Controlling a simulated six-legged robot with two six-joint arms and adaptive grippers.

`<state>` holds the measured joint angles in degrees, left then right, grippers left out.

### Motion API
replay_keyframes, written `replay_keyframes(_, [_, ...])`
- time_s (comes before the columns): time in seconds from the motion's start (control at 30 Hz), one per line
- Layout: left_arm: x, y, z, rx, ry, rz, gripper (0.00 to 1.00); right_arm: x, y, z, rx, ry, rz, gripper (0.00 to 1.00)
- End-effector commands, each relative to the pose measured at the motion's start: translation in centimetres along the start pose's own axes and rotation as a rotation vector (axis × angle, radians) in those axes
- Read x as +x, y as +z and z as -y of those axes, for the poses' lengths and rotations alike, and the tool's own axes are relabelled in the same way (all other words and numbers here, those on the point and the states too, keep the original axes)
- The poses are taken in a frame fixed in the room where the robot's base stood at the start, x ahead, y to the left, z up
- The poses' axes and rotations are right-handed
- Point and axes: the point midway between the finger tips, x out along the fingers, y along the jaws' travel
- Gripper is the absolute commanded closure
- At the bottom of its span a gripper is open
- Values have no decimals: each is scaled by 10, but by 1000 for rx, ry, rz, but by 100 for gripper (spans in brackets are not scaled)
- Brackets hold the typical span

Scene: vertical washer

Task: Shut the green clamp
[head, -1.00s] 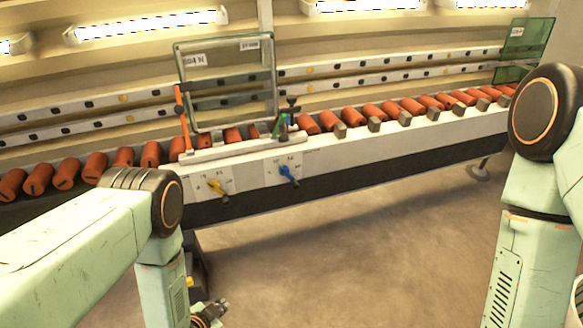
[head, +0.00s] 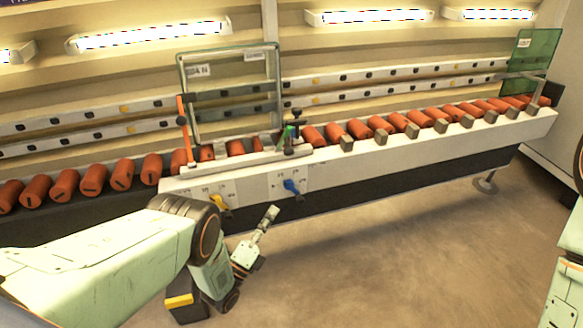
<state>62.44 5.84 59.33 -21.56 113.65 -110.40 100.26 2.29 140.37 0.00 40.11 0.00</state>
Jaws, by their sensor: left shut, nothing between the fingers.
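The green clamp (head: 283,137) is a small green lever at the right end of the tray in front of the framed glass pane. A dark knob stands beside it. It is too small to tell how far it is open. My left gripper (head: 272,212) is shut and empty. It points up and right, below the blue handle and in front of the machine, well short of the clamp. My right gripper is out of view; only part of my right arm shows at the right edge.
The washer's long white rail (head: 430,137) carries orange rollers (head: 313,136). A glass pane (head: 230,95) stands upright in its frame, with an orange post (head: 184,128) at its left. Yellow (head: 220,201) and blue (head: 292,188) handles stick out from the front.

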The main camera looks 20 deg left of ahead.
Motion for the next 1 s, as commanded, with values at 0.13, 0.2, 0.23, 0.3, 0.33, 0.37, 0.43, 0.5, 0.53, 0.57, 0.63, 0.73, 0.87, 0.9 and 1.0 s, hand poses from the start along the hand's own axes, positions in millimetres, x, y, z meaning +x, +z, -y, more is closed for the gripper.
replay_keyframes(0.13, [-2, 3, 4, 80, -15, 10, 100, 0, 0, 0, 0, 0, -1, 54])
replay_keyframes(0.2, [-2, 3, 4, 95, -14, 11, 100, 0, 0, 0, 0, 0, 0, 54])
replay_keyframes(0.23, [-2, 3, 4, 97, -13, 11, 100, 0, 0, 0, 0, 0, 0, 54])
replay_keyframes(0.3, [-2, 3, 4, 98, -13, 11, 100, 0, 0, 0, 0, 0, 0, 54])
replay_keyframes(0.33, [-2, 3, 4, 98, -13, 11, 100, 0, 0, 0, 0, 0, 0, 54])
replay_keyframes(0.37, [-2, 3, 3, 97, -13, 11, 100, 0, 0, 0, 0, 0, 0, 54])
replay_keyframes(0.43, [-2, 3, 3, 97, -12, 10, 100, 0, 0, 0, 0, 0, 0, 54])
replay_keyframes(0.5, [-1, 3, 3, 96, -13, 10, 100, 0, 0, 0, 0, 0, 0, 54])
replay_keyframes(0.53, [-1, 3, 3, 96, -13, 10, 100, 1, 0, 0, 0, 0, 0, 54])
replay_keyframes(0.57, [0, 3, 3, 95, -13, 9, 100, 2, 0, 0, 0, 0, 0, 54])
replay_keyframes(0.63, [2, 2, 2, 95, -14, 9, 100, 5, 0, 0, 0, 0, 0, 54])
replay_keyframes(0.73, [8, 2, 0, 94, -15, 9, 100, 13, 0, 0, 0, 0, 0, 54])
replay_keyframes(0.87, [17, 2, -1, 93, -14, 9, 100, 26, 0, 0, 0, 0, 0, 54])
replay_keyframes(0.9, [20, 2, 0, 93, -14, 9, 100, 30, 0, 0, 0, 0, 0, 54])
replay_keyframes(1.0, [27, 2, 0, 93, -14, 8, 100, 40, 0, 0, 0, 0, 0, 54])
